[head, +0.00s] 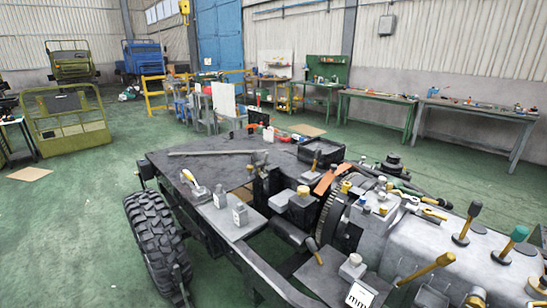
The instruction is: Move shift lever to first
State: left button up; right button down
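Several levers stand on the grey chassis housing (430,240) at the right. One lever (467,223) has an orange-brown shaft and a black knob and leans to the right. Another lever (510,244) has a teal knob and also leans right. A yellow-handled lever (428,268) lies lower and nearer, tilted up to the right. I cannot tell which is the shift lever or what position it is in. Neither of my grippers is in view.
The chassis frame carries a flat dark deck (205,165), loose tools and a big black tyre (156,240). Workbenches (475,112) line the back wall. A yellow-green cab frame (65,120) stands at left. The green floor left of the chassis is mostly open.

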aim_at(476, 206)
jog(key=z, duration=1.55)
jog(key=u, duration=0.15)
